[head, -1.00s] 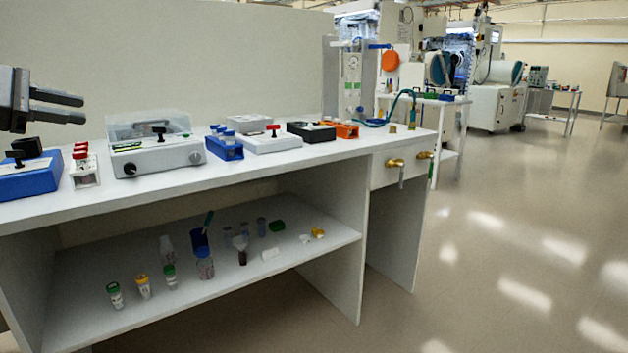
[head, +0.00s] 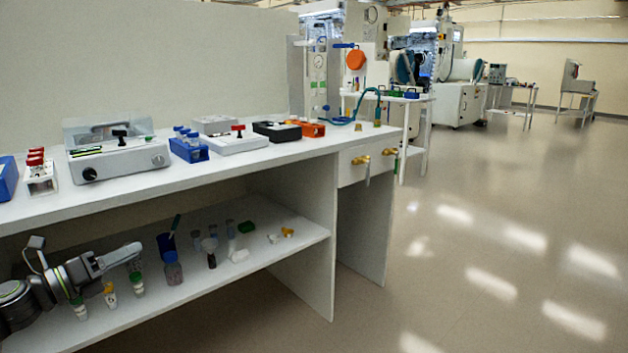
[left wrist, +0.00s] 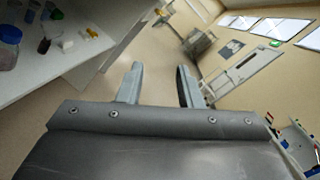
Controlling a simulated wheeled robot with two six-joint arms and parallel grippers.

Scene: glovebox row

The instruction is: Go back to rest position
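My left gripper (head: 138,248) is at the lower left of the head view, in front of the lower shelf (head: 290,246), with its fingers pointing right. In the left wrist view the same gripper (left wrist: 160,70) has its two fingers apart, with nothing between them and the floor behind. My right gripper is not in view.
The white workbench (head: 230,172) carries a grey instrument (head: 130,160), a blue tube rack (head: 188,150) and an orange tray (head: 312,130). Several bottles and vials stand on the shelf close behind my left gripper. Open floor (head: 480,260) lies to the right.

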